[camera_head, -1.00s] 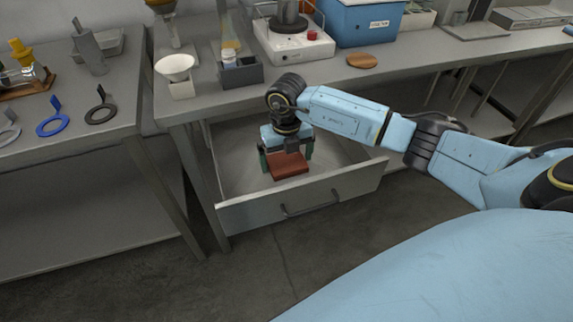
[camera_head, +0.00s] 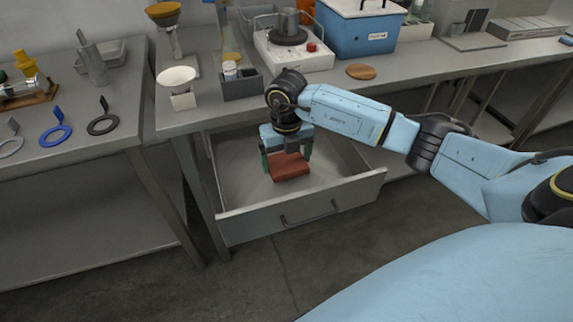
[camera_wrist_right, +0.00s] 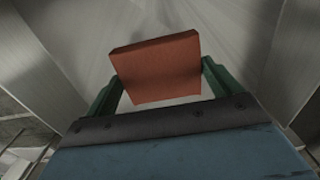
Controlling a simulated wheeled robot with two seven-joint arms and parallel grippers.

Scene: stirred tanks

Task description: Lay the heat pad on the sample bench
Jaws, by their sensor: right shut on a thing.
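The heat pad (camera_head: 290,167) is a flat reddish-brown slab inside the open drawer (camera_head: 225,160) under the middle bench (camera_head: 205,122). My right gripper (camera_head: 287,160) reaches down into the drawer and is shut on the pad. In the right wrist view the pad (camera_wrist_right: 155,68) sits between the two green fingers, slightly tilted, over the grey drawer floor. I cannot tell how far the pad is above that floor. My left gripper is not in view. No label shows which bench is the sample bench.
The middle bench holds a white bowl on a stand (camera_head: 178,85), a hotplate (camera_head: 292,50), a blue box (camera_head: 358,28) and a round wooden disc (camera_head: 360,72). The left bench (camera_head: 70,145) carries rings, including a blue one (camera_head: 55,135), with bare top near its front edge.

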